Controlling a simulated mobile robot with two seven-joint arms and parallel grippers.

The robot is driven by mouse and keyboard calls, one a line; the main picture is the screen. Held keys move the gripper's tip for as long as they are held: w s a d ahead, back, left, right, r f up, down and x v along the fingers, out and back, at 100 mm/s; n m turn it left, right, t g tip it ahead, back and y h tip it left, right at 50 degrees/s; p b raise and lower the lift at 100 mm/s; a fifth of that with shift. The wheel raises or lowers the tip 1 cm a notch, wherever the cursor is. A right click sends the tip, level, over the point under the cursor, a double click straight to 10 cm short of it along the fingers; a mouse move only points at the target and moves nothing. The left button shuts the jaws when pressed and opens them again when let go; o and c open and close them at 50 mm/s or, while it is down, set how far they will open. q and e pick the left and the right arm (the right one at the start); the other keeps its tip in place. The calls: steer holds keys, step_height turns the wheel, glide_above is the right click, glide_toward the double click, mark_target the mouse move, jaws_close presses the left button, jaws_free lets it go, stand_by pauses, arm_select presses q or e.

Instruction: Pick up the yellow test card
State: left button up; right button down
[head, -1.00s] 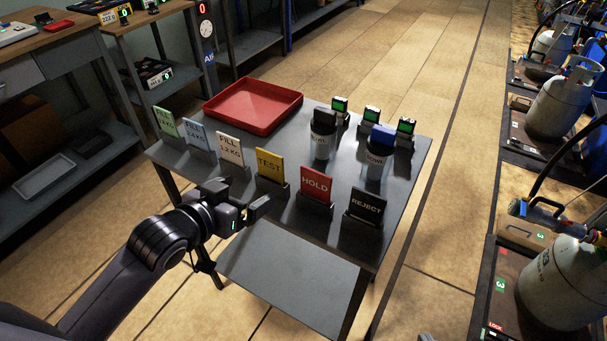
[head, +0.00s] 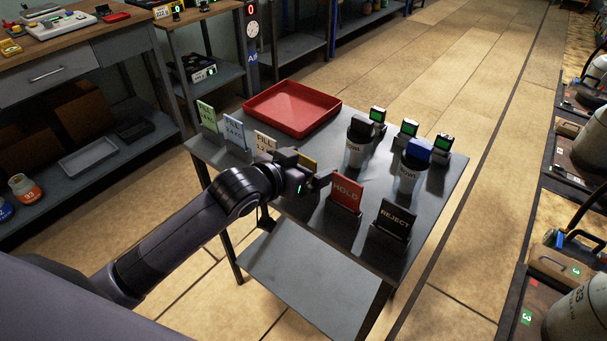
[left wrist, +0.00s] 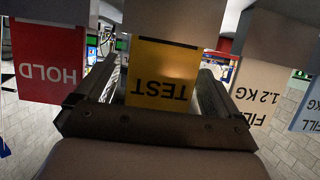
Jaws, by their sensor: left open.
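The yellow test card (head: 308,162) stands in its holder in the row of cards on the dark table. In the head view my left gripper (head: 318,182) hides most of it, and only its top edge shows. In the left wrist view the yellow card (left wrist: 163,75) appears upside down, with the word TEST readable. My left gripper (left wrist: 155,92) is open, with one finger on each side of the card in that view. No closing contact on the card is visible. My right gripper is not in view.
The red HOLD card (head: 346,192) stands close to the right and the white fill card (head: 265,142) close to the left. The black REJECT card (head: 395,220), two bowl containers (head: 359,150) and a red tray (head: 292,108) are also on the table (head: 340,240).

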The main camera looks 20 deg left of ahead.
arm_select(q)
steer(key=shift+w+d+f, duration=0.15)
steer(key=shift+w, duration=0.15)
steer(key=c, duration=1)
